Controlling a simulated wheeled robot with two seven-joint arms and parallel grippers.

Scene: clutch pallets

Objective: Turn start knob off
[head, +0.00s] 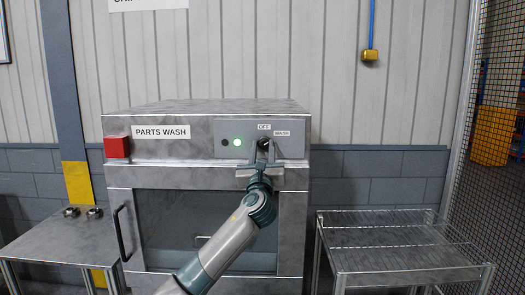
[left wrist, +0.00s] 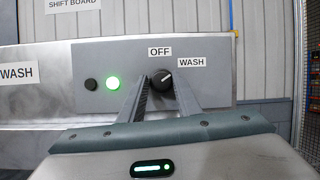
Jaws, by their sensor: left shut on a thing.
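The start knob (left wrist: 162,79) is a round black knob on the grey control panel of the parts washer, below the OFF label (left wrist: 160,51) and left of the WASH label (left wrist: 192,62). Its white mark seems to point to the upper right, toward WASH. My left gripper (head: 262,147) reaches up to the panel and is shut on the knob, one finger on each side; the fingers also show in the left wrist view (left wrist: 163,88). A green lamp (head: 238,142) is lit left of the knob, beside a dark button (head: 225,143). My right gripper is not in view.
The parts washer (head: 120,180) has a closed glass door with a handle (head: 122,233) and a red box (head: 117,147) at its upper left. A table (head: 50,240) with small metal parts stands left, an empty wire-topped table (head: 400,243) right.

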